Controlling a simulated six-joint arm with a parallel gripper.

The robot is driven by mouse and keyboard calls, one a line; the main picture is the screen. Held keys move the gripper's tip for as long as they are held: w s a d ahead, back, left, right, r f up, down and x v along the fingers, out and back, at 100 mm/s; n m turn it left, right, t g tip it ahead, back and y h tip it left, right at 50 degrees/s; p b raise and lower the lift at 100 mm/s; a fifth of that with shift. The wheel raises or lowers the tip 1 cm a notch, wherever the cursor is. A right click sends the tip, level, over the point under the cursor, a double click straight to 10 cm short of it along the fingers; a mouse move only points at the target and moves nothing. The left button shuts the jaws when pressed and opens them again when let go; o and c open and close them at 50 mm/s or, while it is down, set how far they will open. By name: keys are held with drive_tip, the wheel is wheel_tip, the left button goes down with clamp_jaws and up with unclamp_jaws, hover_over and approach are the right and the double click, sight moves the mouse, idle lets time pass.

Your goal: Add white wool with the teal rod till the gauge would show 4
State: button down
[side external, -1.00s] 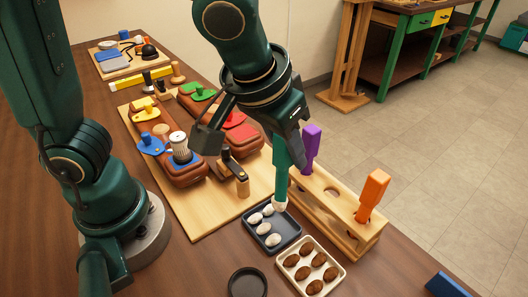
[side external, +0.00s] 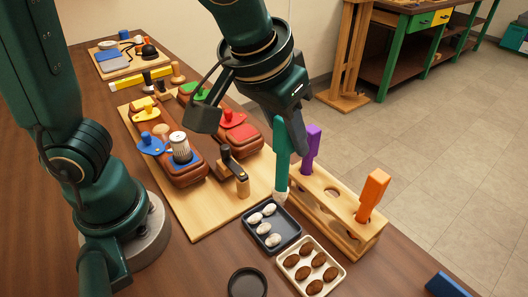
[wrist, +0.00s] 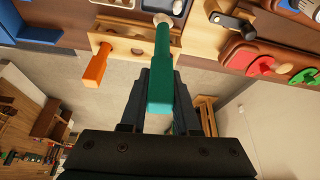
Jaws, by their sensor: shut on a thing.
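My gripper (side external: 290,132) is shut on the teal rod (side external: 282,160), which hangs nearly upright. The rod also shows in the wrist view (wrist: 161,75), between the fingers. A whitish lump (side external: 280,197) is at the rod's lower end, just above the back edge of the dark blue tray (side external: 289,243). Several white wool tufts (side external: 273,240) lie in that tray. Brown leather pads (side external: 187,173) with blue, yellow, green and red tabs lie on the light board. A white ribbed cylinder (side external: 180,147) stands on the front pad; I cannot tell if it is the gauge. No gauge reading is legible.
A wooden rack (side external: 335,222) right of the rod holds a purple rod (side external: 311,150) and an orange rod (side external: 372,195). A cream tray (side external: 325,257) of brown tufts and a black round dish (side external: 248,283) are in front. A dark-topped wooden tool (side external: 236,175) stands on the board.

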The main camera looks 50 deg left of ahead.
wheel_tip(320, 180, up, 9)
drive_tip(key=shift+f, duration=0.1)
drive_tip(key=s+a+n+g+y, duration=0.2)
drive_tip(key=a+n+y, duration=0.2)
drive_tip(key=a+n, duration=1.05)
drive_tip(key=s+a+n+g, duration=0.35)
drive_tip(key=s+a, duration=0.45)
drive_tip(key=a, duration=0.4)
wheel_tip(320, 180, down, 10)
drive_tip(key=shift+d, duration=0.3)
drive_tip(key=shift+f, duration=1.8)
idle(0.6)
wheel_tip(320, 180, up, 8)
idle(1.2)
